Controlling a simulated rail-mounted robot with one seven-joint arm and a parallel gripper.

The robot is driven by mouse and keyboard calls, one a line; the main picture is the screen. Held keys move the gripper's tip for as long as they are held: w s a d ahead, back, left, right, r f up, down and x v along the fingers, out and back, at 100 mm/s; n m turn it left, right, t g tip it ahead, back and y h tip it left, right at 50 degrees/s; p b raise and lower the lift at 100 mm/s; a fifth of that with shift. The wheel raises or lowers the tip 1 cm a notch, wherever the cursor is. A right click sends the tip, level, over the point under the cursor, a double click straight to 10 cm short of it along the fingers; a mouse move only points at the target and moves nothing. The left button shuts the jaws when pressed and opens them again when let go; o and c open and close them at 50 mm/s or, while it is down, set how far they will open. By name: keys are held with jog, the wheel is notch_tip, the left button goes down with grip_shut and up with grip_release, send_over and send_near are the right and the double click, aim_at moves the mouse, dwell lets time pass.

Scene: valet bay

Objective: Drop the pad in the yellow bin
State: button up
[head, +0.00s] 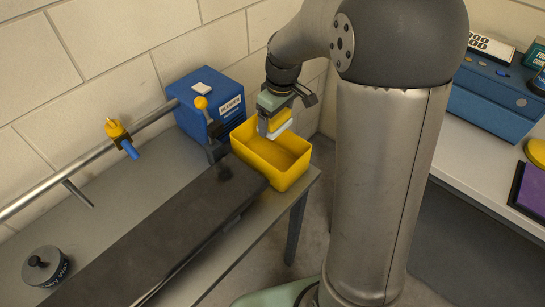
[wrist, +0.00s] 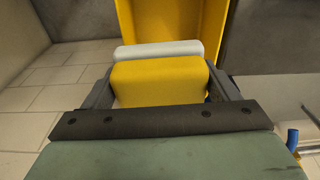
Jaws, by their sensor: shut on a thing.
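The yellow bin (head: 257,157) stands at the right end of the bench in the head view. It looks empty inside as far as I can see. My gripper (head: 273,128) is over the bin's back left part. It is shut on a pad (wrist: 160,82), which is yellow with a pale layer. The pad also shows between the fingers in the head view (head: 281,121). In the wrist view, the bin (wrist: 180,25) lies beyond the pad. I cannot tell exactly how far the pad is above the bin's rim.
A dark belt (head: 170,225) runs up to the bin. A rail with a yellow and blue nozzle (head: 121,137) is at left. A round tin (head: 42,268) sits front left.

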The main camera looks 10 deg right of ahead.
jog(key=o, duration=0.9)
jog(key=r, duration=0.5)
jog(key=s+r+b, duration=0.1)
jog(key=r, duration=0.5)
jog(key=d+r, duration=0.1)
jog(key=r, duration=0.5)
jog(key=shift+s+d+r+b, duration=0.1)
jog(key=shift+s+b, duration=0.2)
jog(key=shift+s, duration=0.05)
jog(key=s+f+m, duration=0.2)
jog(key=s+f, duration=0.3)
jog(key=s, duration=0.2)
jog(key=s+a+f+m, duration=0.1)
jog(key=s+f+m, duration=0.2)
jog(key=s+f, duration=0.3)
jog(key=s+f+m, duration=0.2)
jog(key=s+f, duration=0.4)
jog(key=s, duration=0.4)
jog(key=shift+a+h, duration=0.15)
jog(key=shift+h, duration=0.25)
